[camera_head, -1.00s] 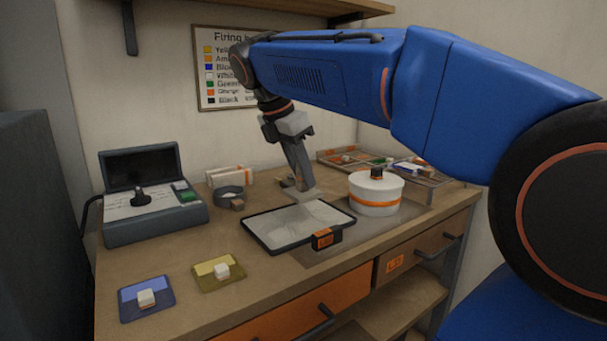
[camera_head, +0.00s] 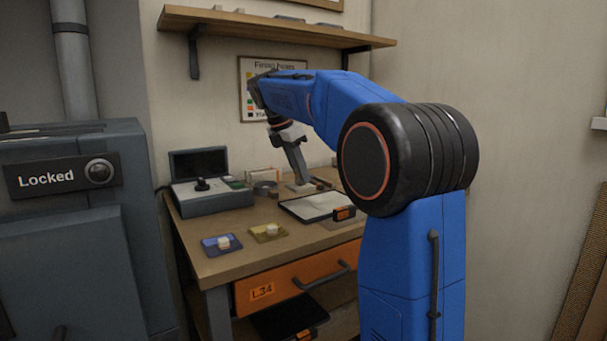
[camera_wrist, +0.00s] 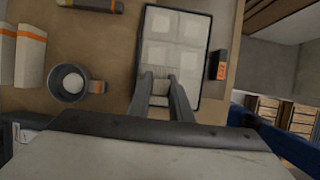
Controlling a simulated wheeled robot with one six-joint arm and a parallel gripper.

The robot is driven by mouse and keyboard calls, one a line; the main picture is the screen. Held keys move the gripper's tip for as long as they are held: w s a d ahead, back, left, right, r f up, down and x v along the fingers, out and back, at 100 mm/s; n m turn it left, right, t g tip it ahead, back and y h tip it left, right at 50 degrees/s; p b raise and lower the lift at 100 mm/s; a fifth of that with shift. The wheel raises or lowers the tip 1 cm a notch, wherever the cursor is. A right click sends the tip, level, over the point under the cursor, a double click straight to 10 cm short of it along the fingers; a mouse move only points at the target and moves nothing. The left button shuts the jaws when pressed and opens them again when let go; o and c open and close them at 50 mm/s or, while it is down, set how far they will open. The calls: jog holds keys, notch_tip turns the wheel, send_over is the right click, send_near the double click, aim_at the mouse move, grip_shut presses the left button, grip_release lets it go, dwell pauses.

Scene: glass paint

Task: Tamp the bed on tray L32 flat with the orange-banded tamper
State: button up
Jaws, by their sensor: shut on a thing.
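The tray (camera_head: 320,219) is a dark-rimmed tray on the bench with a pale bed; it also shows in the wrist view (camera_wrist: 203,100). Several lighter square patches show on the bed (camera_wrist: 178,40). An orange tag sits at its edge (camera_wrist: 222,65), its lettering too small to read. My gripper (camera_head: 302,180) slants down by the tray's back edge. In the wrist view, my gripper (camera_wrist: 165,88) is shut on the tamper, whose pale flat foot (camera_head: 300,187) shows below the fingers. No orange band is clear on it. Whether the foot touches anything is unclear.
A grey control box (camera_head: 215,203) stands at the back left. Blue (camera_head: 221,246) and yellow (camera_head: 268,233) tiles lie in front. A dark round cup (camera_wrist: 68,83) and orange-banded white boxes (camera_wrist: 31,60) are beside the tray. A grey cabinet reading "Locked" (camera_head: 60,178) stands left; a shelf (camera_head: 280,30) is above.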

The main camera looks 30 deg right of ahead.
aim_at(300, 185)
jog(key=shift+f, duration=0.55)
notch_tip(300, 185, down, 4)
jog(key=shift+r, duration=0.15)
jog(key=s, duration=0.5)
jog(key=shift+s+r, duration=0.1)
jog(key=shift+s, duration=0.2)
jog(key=d, duration=1.2)
jog(key=shift+w+d, duration=0.25)
jog(key=shift+w, duration=0.1)
jog(key=shift+f, duration=0.75)
jog(key=shift+r, duration=1.15)
